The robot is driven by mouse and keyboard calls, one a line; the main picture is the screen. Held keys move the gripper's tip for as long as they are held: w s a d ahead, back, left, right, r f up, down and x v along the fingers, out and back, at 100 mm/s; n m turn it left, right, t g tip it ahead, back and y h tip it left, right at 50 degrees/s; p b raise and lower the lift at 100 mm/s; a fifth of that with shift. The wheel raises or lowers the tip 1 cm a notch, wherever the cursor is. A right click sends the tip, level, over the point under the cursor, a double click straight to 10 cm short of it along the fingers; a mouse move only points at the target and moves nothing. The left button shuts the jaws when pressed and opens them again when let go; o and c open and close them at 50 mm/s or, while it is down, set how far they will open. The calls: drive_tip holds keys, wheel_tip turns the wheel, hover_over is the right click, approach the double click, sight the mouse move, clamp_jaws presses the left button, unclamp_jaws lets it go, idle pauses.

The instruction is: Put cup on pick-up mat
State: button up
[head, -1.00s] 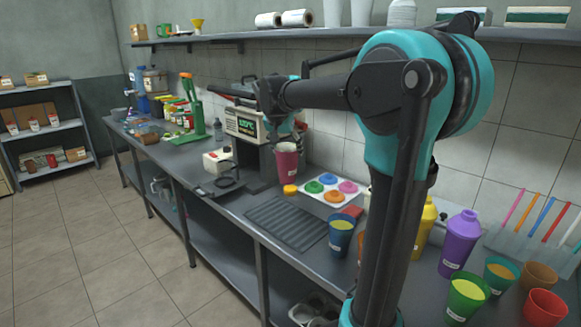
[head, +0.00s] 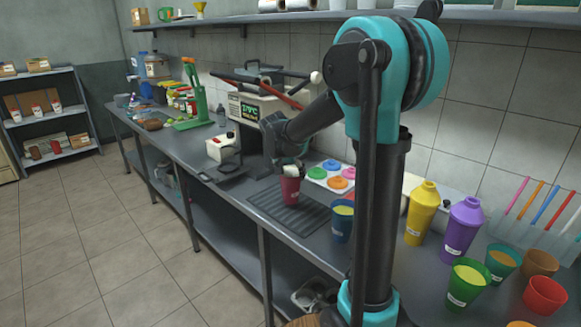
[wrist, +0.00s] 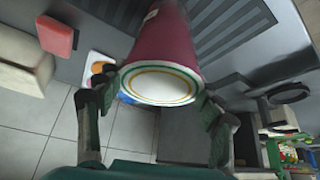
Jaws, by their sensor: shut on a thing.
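A dark red cup (head: 290,190) is upright at the back part of the dark ridged mat (head: 275,206) on the counter. I cannot tell whether its base touches the mat. My gripper (head: 291,173) is shut on the cup near its top. The wrist view shows the cup (wrist: 160,48) between the two fingers (wrist: 155,98), its pale round end with coloured rings facing the camera. The ridged mat (wrist: 228,28) shows behind it there.
A blue cup (head: 343,222) with yellow contents stands at the mat's right edge. A white tray with coloured discs (head: 328,173) is behind the mat. A white box-like device (head: 220,147) and a machine with a green display (head: 250,110) stand to the left. Bottles and cups fill the right.

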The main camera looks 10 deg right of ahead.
drive_tip(key=shift+f, duration=1.05)
drive_tip(key=o, duration=1.9)
drive_tip(key=shift+f, duration=0.1)
drive_tip(key=v, duration=1.2)
